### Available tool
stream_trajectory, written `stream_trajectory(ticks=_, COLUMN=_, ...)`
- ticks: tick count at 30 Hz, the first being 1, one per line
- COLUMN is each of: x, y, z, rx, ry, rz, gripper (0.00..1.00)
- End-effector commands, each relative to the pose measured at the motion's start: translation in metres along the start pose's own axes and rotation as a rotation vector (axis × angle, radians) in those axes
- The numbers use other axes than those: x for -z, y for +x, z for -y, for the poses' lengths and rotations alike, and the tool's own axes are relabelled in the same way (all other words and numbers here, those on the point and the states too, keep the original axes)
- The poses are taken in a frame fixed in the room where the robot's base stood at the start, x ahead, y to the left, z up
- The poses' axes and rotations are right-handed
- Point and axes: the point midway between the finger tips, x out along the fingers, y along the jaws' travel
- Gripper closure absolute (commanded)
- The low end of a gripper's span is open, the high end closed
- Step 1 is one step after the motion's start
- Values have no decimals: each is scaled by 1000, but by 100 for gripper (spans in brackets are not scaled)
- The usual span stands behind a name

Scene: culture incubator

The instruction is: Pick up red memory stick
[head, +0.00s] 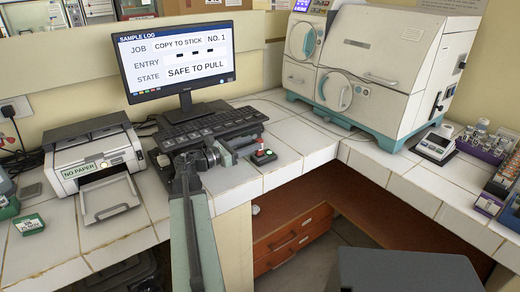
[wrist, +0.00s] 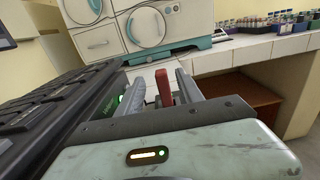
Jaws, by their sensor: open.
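The red memory stick (head: 261,148) stands upright in a small dark green dock (head: 264,160) at the counter's front edge, right of the keyboard. My gripper (head: 243,147) is open and reaches toward it from the left. In the wrist view the stick (wrist: 164,84) shows as a red upright piece between the two open fingers (wrist: 160,90). I cannot tell whether either finger touches it. The gripper body hides the stick's lower part and most of the dock there. The monitor (head: 180,62) reads "COPY TO STICK", "NO. 1" and "SAFE TO PULL".
The black keyboard (head: 209,126) lies close on the gripper's left. A printer (head: 92,160) marked "NO PAPER" stands at left. A large cream incubator (head: 375,65) stands behind, with a small white device (head: 436,146) and vial racks at right. The counter right of the dock is clear.

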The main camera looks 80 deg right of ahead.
Motion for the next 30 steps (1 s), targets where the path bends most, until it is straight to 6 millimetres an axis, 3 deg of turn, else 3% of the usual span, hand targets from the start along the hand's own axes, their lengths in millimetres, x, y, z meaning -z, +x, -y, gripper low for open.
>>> stream_trajectory(ticks=7, x=2, y=42, z=1, rx=4, ry=0, rz=0, gripper=56)
stream_trajectory(ticks=14, x=2, y=48, z=2, rx=2, ry=0, rz=0, gripper=56)
stream_trajectory(ticks=19, x=2, y=48, z=2, rx=3, ry=0, rz=0, gripper=98)
stream_trajectory(ticks=30, x=-1, y=48, z=2, rx=4, ry=0, rz=0, gripper=100)
